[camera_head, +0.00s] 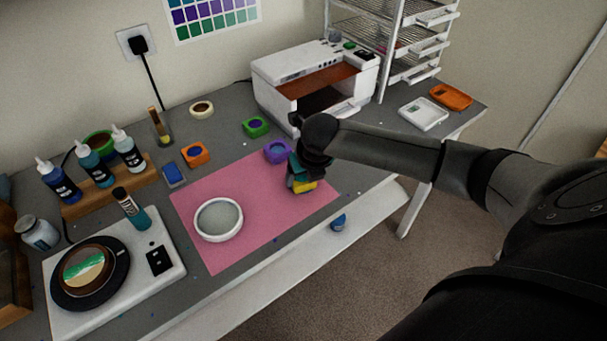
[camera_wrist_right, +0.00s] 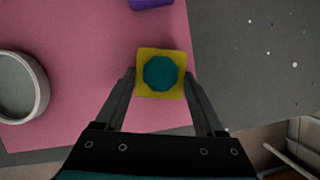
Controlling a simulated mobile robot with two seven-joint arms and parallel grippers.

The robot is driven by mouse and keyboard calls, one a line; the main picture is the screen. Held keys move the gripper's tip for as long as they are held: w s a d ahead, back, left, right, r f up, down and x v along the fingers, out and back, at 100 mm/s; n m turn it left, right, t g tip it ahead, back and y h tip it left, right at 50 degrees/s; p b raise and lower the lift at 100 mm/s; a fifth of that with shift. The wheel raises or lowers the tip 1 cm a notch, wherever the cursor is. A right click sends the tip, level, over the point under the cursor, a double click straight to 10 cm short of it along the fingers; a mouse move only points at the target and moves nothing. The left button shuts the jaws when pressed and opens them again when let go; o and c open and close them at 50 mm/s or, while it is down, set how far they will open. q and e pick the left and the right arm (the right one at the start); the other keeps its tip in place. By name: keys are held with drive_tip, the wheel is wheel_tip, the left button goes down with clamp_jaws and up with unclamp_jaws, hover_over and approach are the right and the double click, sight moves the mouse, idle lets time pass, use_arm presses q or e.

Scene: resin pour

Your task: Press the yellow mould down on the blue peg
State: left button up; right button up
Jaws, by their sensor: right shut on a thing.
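The yellow mould (camera_head: 304,187) is a small square block at the right part of the pink mat (camera_head: 240,248). In the right wrist view the yellow mould (camera_wrist_right: 144,90) has a teal, many-sided middle. My right gripper (camera_head: 300,172) points down and is shut on the mould, one finger at each side. I cannot tell whether the mould touches the mat. A small rounded blue piece (camera_head: 338,222) shows at the table's front side; I cannot tell whether it is the peg. My left gripper is not in view.
A purple mould (camera_head: 277,151) stands just behind the gripper. A white round dish (camera_head: 219,219) lies left on the mat. Green (camera_head: 255,127) and orange (camera_head: 195,153) moulds stand farther back, near a white printer-like machine (camera_head: 290,72). The mat between dish and gripper is clear.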

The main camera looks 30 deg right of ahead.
idle(0.3)
drive_tip(key=o, duration=1.2)
drive_tip(key=shift+f, duration=0.1)
drive_tip(key=shift+o, duration=0.2)
wheel_tip(320, 180, up, 8)
drive_tip(key=p, duration=0.9)
